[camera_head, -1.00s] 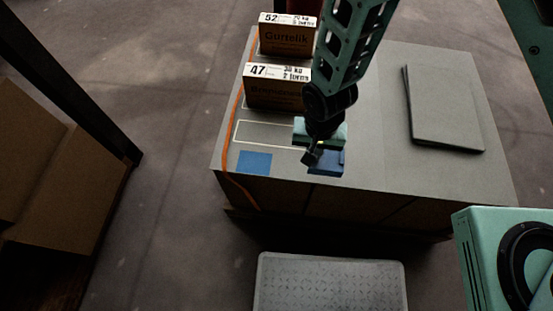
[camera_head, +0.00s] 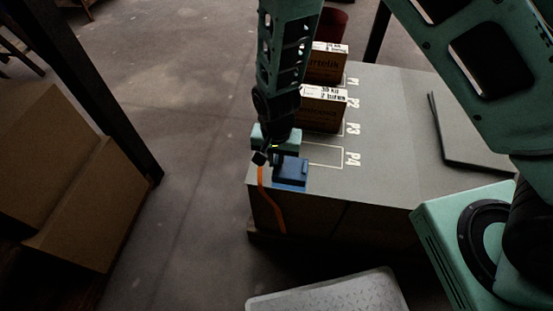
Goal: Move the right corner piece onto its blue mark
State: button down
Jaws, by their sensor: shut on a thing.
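An orange strap (camera_head: 270,205) hangs down the near side, left of the piece. Two labelled cartons (camera_head: 321,110) stand behind, beside white outlines marked P1 to P4. A grey slab (camera_head: 470,135) lies at right. Brown boxes (camera_head: 70,180) stand left; a metal plate (camera_head: 335,293) is in front.

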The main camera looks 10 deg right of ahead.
notch_tip(320, 180, down, 4)
jog(key=b, duration=0.3)
jog(key=shift+r, duration=0.2)
jog(key=shift+f+b, duration=1)
jog(key=shift+f, duration=1)
jog(key=c, duration=1.4)
grip_release()
notch_tip(320, 180, up, 17)
jog(key=p, duration=0.3)
jog(key=s+d+r+n, duration=0.3)
jog(key=s+r+n, duration=0.35)
jog(key=s, duration=0.25)
jog(key=s+d+r+n, duration=0.2)
jog(key=s+r+n, duration=0.3)
jog(key=s+r, duration=0.35)
notch_tip(320, 180, up, 13)
jog(key=p, duration=1.3)
jog(key=shift+s+d+y, duration=0.15)
jog(key=shift+s+y, duration=0.05)
jog(key=shift+y, duration=0.1)
